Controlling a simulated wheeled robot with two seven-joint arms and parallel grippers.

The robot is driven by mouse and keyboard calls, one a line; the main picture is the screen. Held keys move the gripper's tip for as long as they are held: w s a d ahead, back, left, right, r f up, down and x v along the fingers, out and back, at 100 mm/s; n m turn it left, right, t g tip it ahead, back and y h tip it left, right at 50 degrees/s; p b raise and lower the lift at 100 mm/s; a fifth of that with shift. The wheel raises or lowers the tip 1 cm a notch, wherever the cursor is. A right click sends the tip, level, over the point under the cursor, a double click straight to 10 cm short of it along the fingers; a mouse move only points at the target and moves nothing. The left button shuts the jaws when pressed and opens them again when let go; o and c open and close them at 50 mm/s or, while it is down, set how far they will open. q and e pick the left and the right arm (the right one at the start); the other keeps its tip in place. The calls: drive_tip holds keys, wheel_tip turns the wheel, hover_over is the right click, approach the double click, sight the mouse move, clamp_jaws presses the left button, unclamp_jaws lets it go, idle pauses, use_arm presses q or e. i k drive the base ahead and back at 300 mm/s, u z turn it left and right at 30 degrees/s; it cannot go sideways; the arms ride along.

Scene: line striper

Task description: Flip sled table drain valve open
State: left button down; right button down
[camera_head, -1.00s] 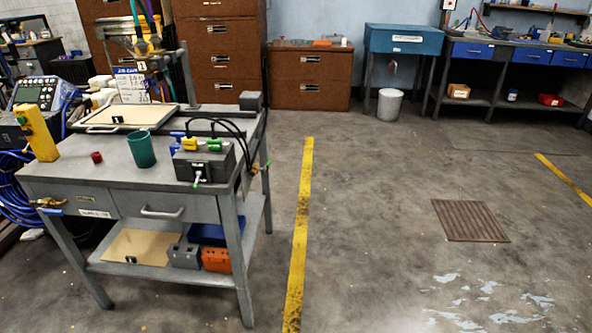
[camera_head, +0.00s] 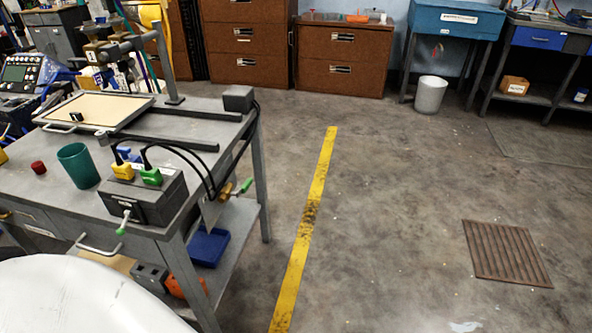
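The grey metal table (camera_head: 110,215) with rails and a framed panel on top fills the left of the view. A brass valve with a green handle (camera_head: 243,186) sits at the table's right side, under the top. Its handle slants up to the right. No label shows on it, and whether it is open or closed is unclear. A small green-tipped lever (camera_head: 124,222) projects from the front of a dark box (camera_head: 150,195) on the table top. Neither of my grippers is in view.
A green cup (camera_head: 79,166) and a red cap (camera_head: 39,167) stand on the table. Black cables loop down the table's right side near the valve. A blue tray (camera_head: 209,247) lies on the lower shelf. The floor right of the yellow line (camera_head: 310,215) is clear, with a flat grate (camera_head: 507,252).

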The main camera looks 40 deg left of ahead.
sight(248, 183)
drive_tip(key=u, duration=0.5)
drive_tip(key=i, duration=1)
drive_tip(key=u, duration=1.4)
drive_tip(key=i, duration=0.25)
drive_tip(key=u, duration=0.15)
